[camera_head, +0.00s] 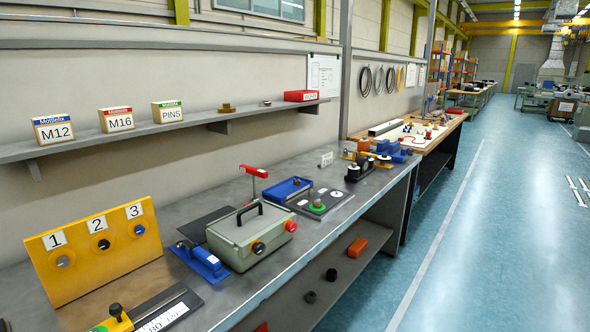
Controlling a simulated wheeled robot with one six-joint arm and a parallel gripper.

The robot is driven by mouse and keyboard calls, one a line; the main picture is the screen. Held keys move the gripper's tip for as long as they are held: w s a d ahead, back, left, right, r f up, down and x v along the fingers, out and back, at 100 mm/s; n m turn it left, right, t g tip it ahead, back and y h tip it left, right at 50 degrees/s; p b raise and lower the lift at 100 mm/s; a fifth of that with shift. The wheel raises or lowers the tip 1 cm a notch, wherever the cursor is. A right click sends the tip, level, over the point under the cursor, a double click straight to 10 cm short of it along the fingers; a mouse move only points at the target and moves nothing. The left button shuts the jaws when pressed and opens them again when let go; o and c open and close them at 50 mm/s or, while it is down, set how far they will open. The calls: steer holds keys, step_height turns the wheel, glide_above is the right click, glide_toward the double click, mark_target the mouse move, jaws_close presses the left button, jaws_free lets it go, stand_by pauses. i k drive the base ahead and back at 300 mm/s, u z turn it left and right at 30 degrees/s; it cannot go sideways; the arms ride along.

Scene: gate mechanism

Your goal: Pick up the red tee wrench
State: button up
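A red tee-shaped piece, which looks like the red tee wrench (254,171), stands upright toward the back of the grey workbench (185,213). Its red crossbar is on top of a thin dark shaft. Its lower end is partly hidden behind the grey-green box (240,241) with the black handle. My gripper does not show in this view.
A blue tray (284,190) lies right of the wrench. A yellow panel (93,253) numbered 1, 2, 3 stands at the left. A blue clamp-like device (200,261) lies in front. A wall shelf (170,128) with small boxes runs above. The floor (470,250) at right is clear.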

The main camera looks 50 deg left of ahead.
mark_target(256, 172)
steer(key=u, duration=0.1)
steer(key=i, duration=1.8)
steer(key=u, duration=0.75)
steer(key=i, duration=1)
steer(key=u, duration=1.8)
steer(key=i, duration=1)
steer(key=u, duration=0.6)
